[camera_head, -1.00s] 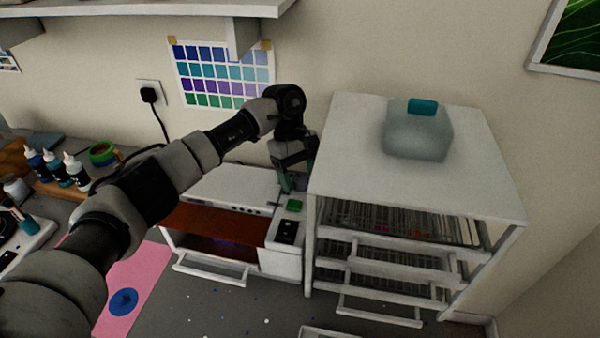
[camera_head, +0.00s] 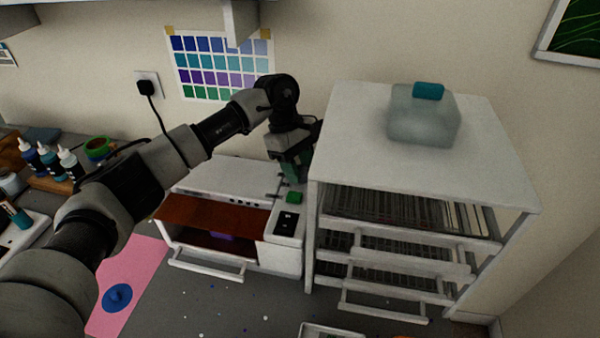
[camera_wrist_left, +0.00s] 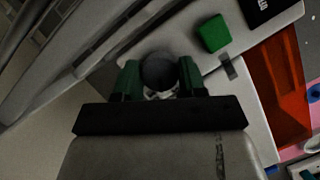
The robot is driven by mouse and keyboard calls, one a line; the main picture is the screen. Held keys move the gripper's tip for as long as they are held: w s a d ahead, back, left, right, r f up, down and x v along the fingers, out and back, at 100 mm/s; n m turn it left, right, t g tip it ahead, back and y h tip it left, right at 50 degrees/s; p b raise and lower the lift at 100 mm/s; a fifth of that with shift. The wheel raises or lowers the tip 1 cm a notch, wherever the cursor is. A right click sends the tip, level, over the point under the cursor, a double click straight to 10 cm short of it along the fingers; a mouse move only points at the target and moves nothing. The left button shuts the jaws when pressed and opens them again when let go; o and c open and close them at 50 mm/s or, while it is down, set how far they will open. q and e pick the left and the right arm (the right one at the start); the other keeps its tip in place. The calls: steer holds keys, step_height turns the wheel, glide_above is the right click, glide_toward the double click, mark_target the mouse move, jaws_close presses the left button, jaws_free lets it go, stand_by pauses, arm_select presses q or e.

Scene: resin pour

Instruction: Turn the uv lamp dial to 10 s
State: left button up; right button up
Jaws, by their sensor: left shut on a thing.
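The uv lamp (camera_head: 226,176) is a white box on the bench with an orange-red front panel, a green button (camera_head: 294,197) and a black display (camera_head: 287,223) on its right side. My left gripper (camera_head: 292,172) reaches down over the lamp's back right part, behind the green button. In the left wrist view its two green fingers are shut on a round dark grey dial (camera_wrist_left: 158,71), one on each side. The green button (camera_wrist_left: 213,33) shows beside the dial. The dial's marks and pointer cannot be read, and the head view hides the dial behind the gripper. My right gripper is out of view.
A white rack (camera_head: 425,180) with wire shelves stands close to the right of the lamp, with a translucent teal-topped container (camera_head: 423,120) on it. A pink mat (camera_head: 140,270), bottles (camera_head: 50,160) and a plugged-in cord (camera_head: 147,88) are at the left.

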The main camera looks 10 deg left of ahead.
arm_select(q)
steer(key=n+t+b, duration=0.1)
steer(key=n+b, duration=0.2)
steer(key=shift+f+n+h, duration=0.15)
steer(key=shift+n+h, duration=0.15)
steer(key=shift+n, duration=0.1)
steer(key=n+t+b, duration=0.1)
steer(key=n+b, duration=0.2)
steer(key=shift+s+t, duration=0.1)
steer(key=shift+t, duration=0.3)
steer(key=n+t+b, duration=0.1)
steer(key=n+b, duration=0.1)
steer(key=n+t+b, duration=0.1)
steer(key=n+b, duration=0.1)
steer(key=n, duration=0.1)
steer(key=shift+n+y, duration=0.3)
steer(key=shift+y, duration=0.1)
steer(key=shift+s+r+n+t+y+b, duration=0.1)
steer(key=shift+r+n+t+y+b, duration=0.05)
steer(key=shift+n+b, duration=0.45)
steer(key=shift+r+n+t+y+b, duration=0.15)
steer(key=shift+n+b, duration=0.25)
steer(key=shift+n, duration=0.3)
steer(key=o, duration=0.9)
steer(key=shift+f, duration=0.1)
